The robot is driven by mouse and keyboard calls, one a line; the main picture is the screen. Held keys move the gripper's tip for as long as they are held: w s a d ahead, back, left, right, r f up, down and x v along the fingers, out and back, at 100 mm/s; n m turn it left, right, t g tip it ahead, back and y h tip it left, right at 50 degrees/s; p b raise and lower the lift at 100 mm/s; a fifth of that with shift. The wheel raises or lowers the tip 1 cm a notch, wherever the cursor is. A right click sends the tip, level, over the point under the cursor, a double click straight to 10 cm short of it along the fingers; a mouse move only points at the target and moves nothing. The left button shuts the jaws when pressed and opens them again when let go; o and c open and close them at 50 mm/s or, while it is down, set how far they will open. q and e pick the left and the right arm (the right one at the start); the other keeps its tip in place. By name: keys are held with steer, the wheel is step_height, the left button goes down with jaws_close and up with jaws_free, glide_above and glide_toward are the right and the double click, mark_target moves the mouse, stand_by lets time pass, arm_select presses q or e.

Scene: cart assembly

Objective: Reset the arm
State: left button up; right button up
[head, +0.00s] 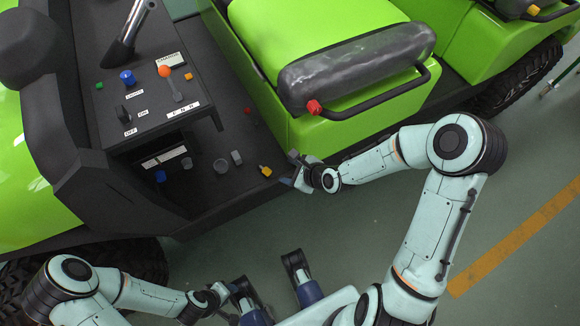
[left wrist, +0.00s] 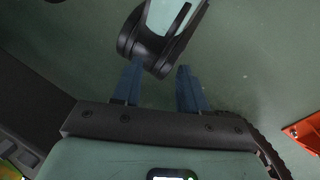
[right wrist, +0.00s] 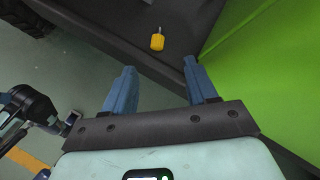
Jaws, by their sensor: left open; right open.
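My right gripper (head: 296,178) is open and empty beside the edge of the cart's floor, near a small yellow part (head: 265,171). In the right wrist view its two blue fingers (right wrist: 160,85) are apart, and the yellow part (right wrist: 157,41) lies beyond them on the dark floor. My left gripper (head: 232,293) is low in the head view, away from the cart and over the green ground. Its blue fingers (left wrist: 160,85) are apart in the left wrist view, with nothing held between them; a part of my own body shows just beyond.
The green cart has a dark console (head: 135,95) with knobs and an orange-topped lever (head: 165,72). Several small parts lie on its floor. Open ground lies at lower right.

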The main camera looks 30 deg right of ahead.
arm_select(q)
step_height(320, 180, up, 15)
steer(key=s+d+g+p, duration=0.1)
steer(key=s+p, duration=0.1)
steer(key=p, duration=1.3)
steer(key=shift+s+d+g, duration=0.2)
steer(key=shift+s+g, duration=0.15)
steer(key=shift+g, duration=0.05)
arm_select(e)
steer(key=s+a+f+n+g, duration=0.1)
steer(key=s+a+n+g, duration=0.1)
steer(key=s+n, duration=0.5)
steer(key=s+a+f+n+g, duration=0.1)
steer(key=s+n+g, duration=0.3)
steer(key=s+n, duration=0.4)
steer(key=s+a+f+n+g, duration=0.2)
steer(key=s+a+n+g, duration=0.1)
steer(key=s+n, duration=0.5)
steer(key=shift+s+a, duration=0.4)
